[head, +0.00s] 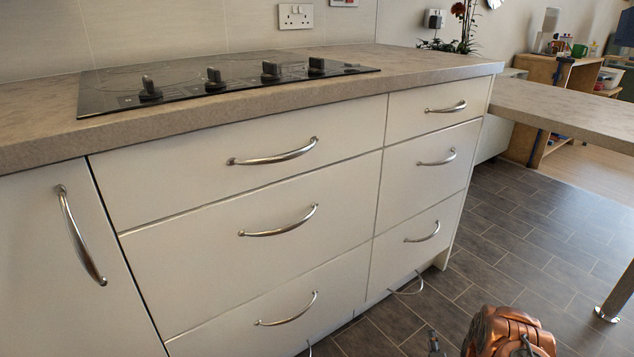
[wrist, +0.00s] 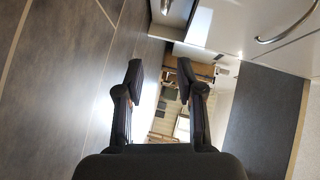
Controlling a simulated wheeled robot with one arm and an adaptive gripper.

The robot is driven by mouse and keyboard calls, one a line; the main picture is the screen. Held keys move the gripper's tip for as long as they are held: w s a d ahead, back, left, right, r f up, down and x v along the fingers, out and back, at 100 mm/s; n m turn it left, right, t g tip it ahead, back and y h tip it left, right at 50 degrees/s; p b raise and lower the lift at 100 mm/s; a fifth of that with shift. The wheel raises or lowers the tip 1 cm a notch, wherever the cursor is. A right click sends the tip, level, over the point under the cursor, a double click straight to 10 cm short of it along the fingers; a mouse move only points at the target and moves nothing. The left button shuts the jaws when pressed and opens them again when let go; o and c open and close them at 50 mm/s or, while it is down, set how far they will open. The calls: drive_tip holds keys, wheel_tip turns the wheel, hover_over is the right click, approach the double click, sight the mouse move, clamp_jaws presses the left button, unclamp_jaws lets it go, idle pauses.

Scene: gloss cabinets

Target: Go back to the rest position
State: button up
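My gripper (wrist: 159,82) is in the wrist view with its two dark fingers apart and nothing between them. It points along the open floor beside the cabinets. In the head view a copper-coloured part of my arm shows at the bottom right, low over the floor; the fingers cannot be made out clearly there. The white drawer cabinet (head: 335,185) stands to the left of my arm, and all its drawers look shut.
A worktop (head: 420,66) with a black hob (head: 220,80) tops the cabinets. Curved metal handles (head: 280,222) stick out from the fronts. A table (head: 570,110) with a metal leg (head: 612,295) stands at the right. The dark tiled floor (head: 520,230) between is clear.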

drive_tip(key=w+a+r+n+g+y+p, duration=0.1)
drive_tip(key=w+r+n+g+p, duration=0.15)
drive_tip(key=r+p, duration=0.6)
drive_tip(key=w+r+n+g+p, duration=0.2)
drive_tip(key=r+n+p, duration=0.1)
drive_tip(key=r, duration=1.1)
drive_tip(key=s+a+r+n+g+p, duration=0.25)
drive_tip(key=r+p, duration=0.25)
drive_tip(key=r, duration=0.6)
drive_tip(key=s+a+r+n+g+p, duration=0.15)
drive_tip(key=s+r+p, duration=0.3)
drive_tip(key=r, duration=0.65)
drive_tip(key=s+a+r+n+g+p, duration=0.2)
drive_tip(key=s+r+p, duration=0.5)
drive_tip(key=s+r, duration=0.6)
drive_tip(key=s+a+r+n+g+y+p, duration=0.1)
drive_tip(key=s+a+r+n+g+p, duration=0.2)
drive_tip(key=s+a+r+p, duration=0.4)
drive_tip(key=s+a+r+n+g+p, duration=0.3)
drive_tip(key=s+r+p, duration=0.6)
drive_tip(key=s+r, duration=1.1)
wheel_tip(320, 180, up, 3)
drive_tip(key=shift+s+a+r+g, duration=0.1)
drive_tip(key=shift+s+a+g, duration=0.35)
drive_tip(key=shift+a, duration=0.4)
